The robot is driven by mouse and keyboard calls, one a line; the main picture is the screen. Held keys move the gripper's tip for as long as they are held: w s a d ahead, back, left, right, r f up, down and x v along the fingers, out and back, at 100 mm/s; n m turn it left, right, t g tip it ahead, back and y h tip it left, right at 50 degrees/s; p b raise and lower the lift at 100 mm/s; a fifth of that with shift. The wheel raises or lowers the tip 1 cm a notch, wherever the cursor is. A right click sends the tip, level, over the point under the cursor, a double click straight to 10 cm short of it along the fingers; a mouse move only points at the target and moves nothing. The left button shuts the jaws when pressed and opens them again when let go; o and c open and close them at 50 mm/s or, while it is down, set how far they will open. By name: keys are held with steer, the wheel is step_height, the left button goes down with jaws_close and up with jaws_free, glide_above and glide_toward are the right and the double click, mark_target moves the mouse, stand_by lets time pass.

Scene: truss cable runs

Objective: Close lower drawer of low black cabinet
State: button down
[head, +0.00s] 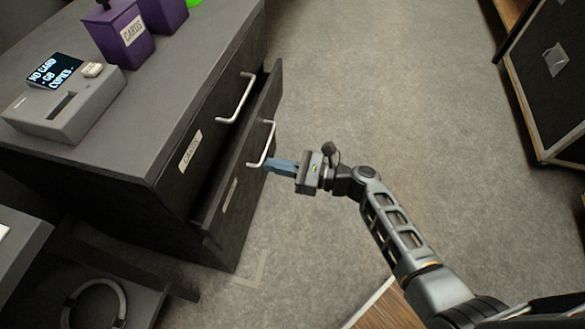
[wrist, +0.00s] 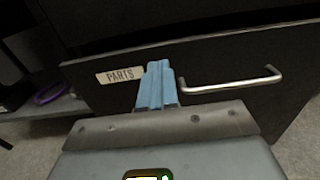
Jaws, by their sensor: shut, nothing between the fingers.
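The low black cabinet (head: 165,110) stands at the left in the head view, with two drawers facing right. Its lower drawer (head: 236,185) sticks out partway, with a dark gap above its front. The upper drawer (head: 205,135) looks flush. The lower drawer's pale bar handle (head: 263,146) also shows in the wrist view (wrist: 232,84), right of a label reading PARTS (wrist: 119,76). My gripper (head: 270,164) has blue fingers, shut and empty. In the wrist view the fingers (wrist: 157,72) point at the drawer front between label and handle; I cannot tell whether they touch it.
A grey card device (head: 62,100) and purple boxes (head: 120,32) stand on the cabinet top. A black case (head: 548,75) is at far right. The grey floor between is clear.

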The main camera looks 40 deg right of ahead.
mark_target(238, 158)
steer(key=x, duration=0.6)
steer(key=shift+w+a+b, duration=0.1)
steer(key=shift+w+b, duration=0.1)
steer(key=shift+b, duration=0.1)
steer(key=b+x, duration=0.1)
steer(key=x, duration=0.3)
steer(key=shift+w+a+f+b, duration=0.1)
steer(key=shift+w+a+b, duration=0.1)
steer(key=shift+w+b, duration=0.15)
steer(key=shift+w+a, duration=0.2)
